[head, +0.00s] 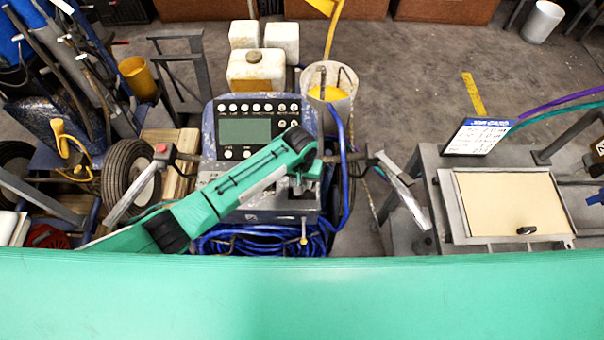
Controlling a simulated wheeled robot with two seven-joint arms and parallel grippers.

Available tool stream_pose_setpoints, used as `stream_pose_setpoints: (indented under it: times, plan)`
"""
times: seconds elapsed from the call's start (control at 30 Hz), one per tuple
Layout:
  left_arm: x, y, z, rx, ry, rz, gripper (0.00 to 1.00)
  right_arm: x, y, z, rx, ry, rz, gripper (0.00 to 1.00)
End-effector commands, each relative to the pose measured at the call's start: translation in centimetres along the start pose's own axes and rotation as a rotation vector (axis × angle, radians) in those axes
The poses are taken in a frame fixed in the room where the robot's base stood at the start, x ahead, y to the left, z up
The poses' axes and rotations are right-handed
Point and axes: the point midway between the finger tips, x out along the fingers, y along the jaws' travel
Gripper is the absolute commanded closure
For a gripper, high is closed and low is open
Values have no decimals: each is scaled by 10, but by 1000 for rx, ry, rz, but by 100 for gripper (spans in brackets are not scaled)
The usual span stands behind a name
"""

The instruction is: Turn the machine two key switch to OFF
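A blue machine console (210,130) stands in the middle of the head view, with a dark panel, a grey screen (244,131) and rows of round white buttons. Small round controls (288,124) sit right of the screen. I cannot tell which part is the key switch; my arm covers the lower right of the console. My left arm reaches in from the lower left across the console. My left gripper (303,186) is at its end, over the console's right side, pointing down. Its fingers are too small and hidden to read, and contact is unclear. My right gripper is out of view.
Handlebars flank the console, the right one (402,185) angled toward me. A blue hose coil (260,241) lies below. A white bucket (329,92) and white jugs (256,73) stand behind. A metal table (437,165) with a beige-lidded box (510,200) is at right.

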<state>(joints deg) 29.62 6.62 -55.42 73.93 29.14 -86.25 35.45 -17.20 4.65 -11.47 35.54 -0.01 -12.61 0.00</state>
Motion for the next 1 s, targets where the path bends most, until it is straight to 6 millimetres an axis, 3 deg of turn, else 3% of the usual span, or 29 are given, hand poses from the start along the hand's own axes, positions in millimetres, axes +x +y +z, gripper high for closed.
stream_pose_setpoints:
  times: [0.03,0.4,0.7,1.0]
  plan:
    - [-7,2,1,-47,-1,3,92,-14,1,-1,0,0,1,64]
    - [-4,2,1,-372,10,3,92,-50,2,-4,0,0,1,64]
    - [-2,1,0,-545,17,2,92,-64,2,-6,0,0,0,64]
    - [-1,0,0,-612,21,1,92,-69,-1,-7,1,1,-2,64]
